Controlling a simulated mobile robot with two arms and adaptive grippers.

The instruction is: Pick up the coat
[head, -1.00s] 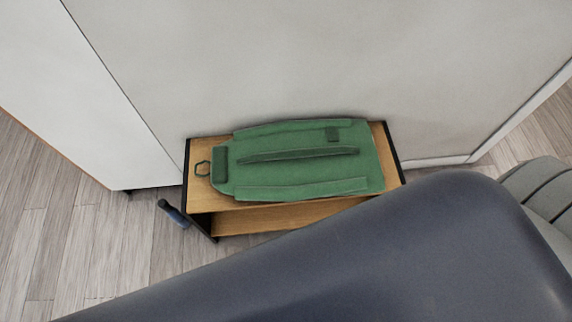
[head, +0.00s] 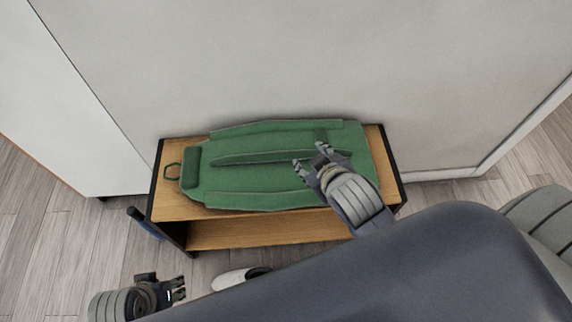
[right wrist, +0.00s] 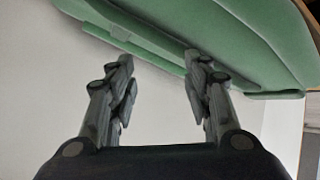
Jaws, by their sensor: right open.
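A green folded coat (head: 262,178) lies flat on top of a small wooden shelf unit (head: 178,206), with a dark loop at its left end. My right gripper (head: 312,160) is over the coat's right part, its fingers spread and nothing between them. In the right wrist view the open fingers (right wrist: 158,85) point toward the coat (right wrist: 225,40); whether they touch it I cannot tell. My left gripper (head: 178,289) is low at the left, away from the coat and in front of the shelf; its finger gap is too small to judge.
A pale wall (head: 300,60) rises right behind the shelf unit. A white panel (head: 50,110) stands to the left. A white shoe-like object (head: 240,277) lies on the wooden floor (head: 60,235) in front. A dark blue object (head: 146,222) is at the shelf's left side.

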